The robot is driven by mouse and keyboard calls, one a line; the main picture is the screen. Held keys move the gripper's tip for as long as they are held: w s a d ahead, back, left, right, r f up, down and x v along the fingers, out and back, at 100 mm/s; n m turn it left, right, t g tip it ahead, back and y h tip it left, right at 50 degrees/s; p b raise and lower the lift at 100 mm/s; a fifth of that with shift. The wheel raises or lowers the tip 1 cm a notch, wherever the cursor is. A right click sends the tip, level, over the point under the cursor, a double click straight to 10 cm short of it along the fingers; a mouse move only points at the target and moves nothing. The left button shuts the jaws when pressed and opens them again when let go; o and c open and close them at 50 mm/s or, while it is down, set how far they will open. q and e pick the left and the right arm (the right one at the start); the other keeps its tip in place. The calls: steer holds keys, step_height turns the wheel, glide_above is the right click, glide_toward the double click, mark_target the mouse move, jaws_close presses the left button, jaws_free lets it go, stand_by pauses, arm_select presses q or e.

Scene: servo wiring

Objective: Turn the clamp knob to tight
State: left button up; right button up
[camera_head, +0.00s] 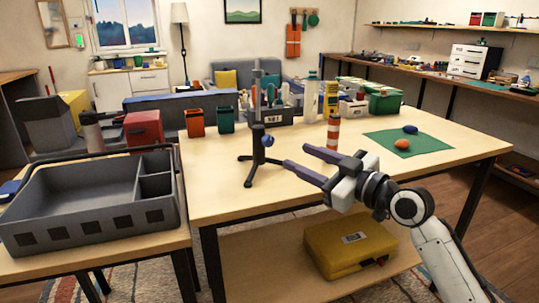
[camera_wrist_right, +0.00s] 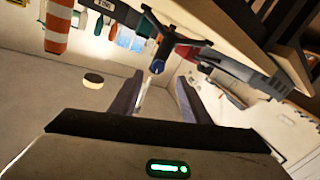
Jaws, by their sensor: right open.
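The clamp knob (camera_head: 267,140) is a small blue knob on the side of a dark stand (camera_head: 256,160). The stand has an upright rod and splayed feet, and stands near the left front of the large table. My right gripper (camera_head: 296,156) is open and empty, its two dark fingers pointing left toward the stand. In the right wrist view the blue knob (camera_wrist_right: 157,67) shows beyond the fingertips, roughly in line with the gap of the gripper (camera_wrist_right: 160,85). The knob appears apart from both fingers. My left gripper is not in view.
An orange-and-white striped post (camera_head: 333,133) stands behind my right gripper. A green mat (camera_head: 437,147) with an orange and a blue object lies to the right. A grey divided tray (camera_head: 75,225) sits on the left table. The large table's front middle is clear.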

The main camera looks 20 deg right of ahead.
mark_target(270, 142)
steer(key=x, duration=0.5)
steer(key=r+x, duration=0.1)
steer(key=x, duration=0.2)
steer(key=shift+w+a, duration=0.2)
steer(key=shift+w, duration=0.15)
steer(key=shift+w+a, duration=0.3)
steer(key=shift+w, duration=0.35)
steer(key=c, duration=1.1)
steer(key=shift+o, duration=0.2)
